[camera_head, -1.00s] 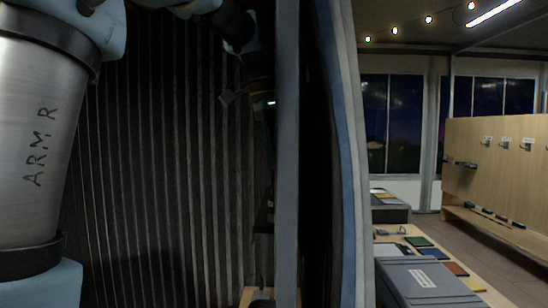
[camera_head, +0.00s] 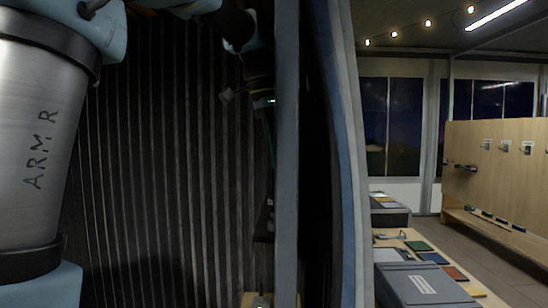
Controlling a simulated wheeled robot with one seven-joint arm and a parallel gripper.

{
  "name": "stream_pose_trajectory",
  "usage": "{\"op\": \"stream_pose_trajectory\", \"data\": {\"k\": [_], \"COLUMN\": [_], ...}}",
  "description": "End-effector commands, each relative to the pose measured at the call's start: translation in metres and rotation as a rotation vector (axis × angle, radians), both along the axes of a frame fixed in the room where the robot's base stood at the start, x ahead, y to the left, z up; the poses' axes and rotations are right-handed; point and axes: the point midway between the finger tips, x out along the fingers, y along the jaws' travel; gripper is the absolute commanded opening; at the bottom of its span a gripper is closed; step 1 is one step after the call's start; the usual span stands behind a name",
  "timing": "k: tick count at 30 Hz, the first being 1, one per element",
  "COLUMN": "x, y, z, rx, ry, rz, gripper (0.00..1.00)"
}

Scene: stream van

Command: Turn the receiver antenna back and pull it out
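My arm runs up the left side and over the top. Its dark wrist end bends down near the top centre, partly behind the upright bar. I cannot make out my gripper's fingers against the dark there.
A dark ribbed wall (camera_head: 165,160) fills the left half. At the right, a bench holds a grey labelled case (camera_head: 425,286) and several coloured flat pieces (camera_head: 437,258). A wooden board with hooks (camera_head: 500,170) stands beyond. Open floor (camera_head: 480,240) shows between them.

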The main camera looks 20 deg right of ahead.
Motion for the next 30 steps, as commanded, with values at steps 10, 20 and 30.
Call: {"op": "stream_pose_trajectory", "data": {"k": [10, 20, 30], "x": [0.000, 0.000, 0.000], "y": [0.000, 0.000, 0.000], "z": [0.003, 0.010, 0.030], "rx": [0.000, 0.000, 0.000], "ry": [0.000, 0.000, 0.000], "rz": [0.000, 0.000, 0.001], "gripper": [0.00, 0.00, 0.00]}}
